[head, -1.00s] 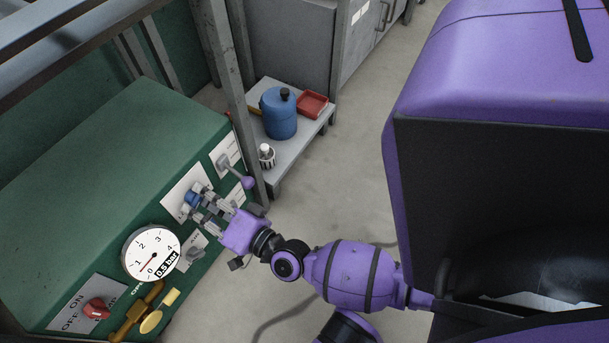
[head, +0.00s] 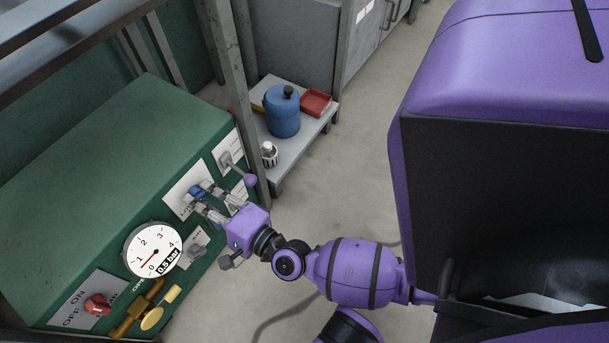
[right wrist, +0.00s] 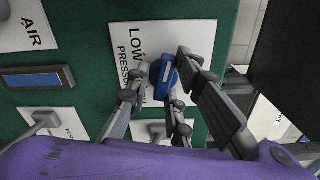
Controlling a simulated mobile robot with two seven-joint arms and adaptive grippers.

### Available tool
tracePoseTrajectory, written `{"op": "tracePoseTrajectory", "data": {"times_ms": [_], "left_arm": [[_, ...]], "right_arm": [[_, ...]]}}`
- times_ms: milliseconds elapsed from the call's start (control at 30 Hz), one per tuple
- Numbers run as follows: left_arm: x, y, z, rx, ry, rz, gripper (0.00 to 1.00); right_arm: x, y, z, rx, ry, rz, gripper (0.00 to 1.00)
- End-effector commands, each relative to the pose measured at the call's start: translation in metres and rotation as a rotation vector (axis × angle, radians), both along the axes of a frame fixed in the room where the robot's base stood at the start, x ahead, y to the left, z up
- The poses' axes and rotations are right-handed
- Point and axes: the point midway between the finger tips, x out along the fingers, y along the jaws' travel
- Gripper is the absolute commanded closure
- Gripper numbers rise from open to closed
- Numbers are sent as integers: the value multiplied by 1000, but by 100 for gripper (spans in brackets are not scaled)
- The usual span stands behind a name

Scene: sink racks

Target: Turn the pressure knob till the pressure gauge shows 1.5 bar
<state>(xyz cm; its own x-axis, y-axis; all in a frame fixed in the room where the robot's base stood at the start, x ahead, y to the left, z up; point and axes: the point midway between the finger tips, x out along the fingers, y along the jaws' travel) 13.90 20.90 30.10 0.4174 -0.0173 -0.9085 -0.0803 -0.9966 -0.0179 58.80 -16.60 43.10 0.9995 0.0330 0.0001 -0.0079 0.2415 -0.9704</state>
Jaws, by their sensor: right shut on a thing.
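The blue pressure knob (head: 199,189) sits on the front of the green cabinet, over a white plate marked LOW. My right gripper (head: 200,198) is shut on this knob, with fingers on both sides of it. In the right wrist view the blue knob (right wrist: 166,78) shows between the fingers, before a plate reading LOW PRESSURE. The round white pressure gauge (head: 153,250) is to the lower left of the gripper. Its red needle points low on the scale, and its black label appears to read 0.5 bar. My left gripper is not in view.
A red ON/OFF knob (head: 97,304) and a brass valve (head: 135,312) are lower left on the panel. A grey lever with a purple ball (head: 251,180) is close to the right gripper. A steel post (head: 237,100) and a shelf with a blue canister (head: 282,112) stand behind.

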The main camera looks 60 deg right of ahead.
Motion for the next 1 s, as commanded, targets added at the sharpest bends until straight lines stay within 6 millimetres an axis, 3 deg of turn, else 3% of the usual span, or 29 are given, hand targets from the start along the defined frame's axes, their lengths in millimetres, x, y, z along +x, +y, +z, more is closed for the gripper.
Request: {"op": "tracePoseTrajectory", "data": {"times_ms": [500, 533, 667, 1000], "left_arm": [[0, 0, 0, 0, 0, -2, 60], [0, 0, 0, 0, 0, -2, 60], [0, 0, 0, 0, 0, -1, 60], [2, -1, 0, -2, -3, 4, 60]], "right_arm": [[-3, 5, -2, 21, 7, 9, 100], [-3, 5, -2, 21, 7, 9, 77], [-3, 4, -2, 20, 7, 9, 61], [-5, 1, -2, 18, 6, 2, 61]]}}
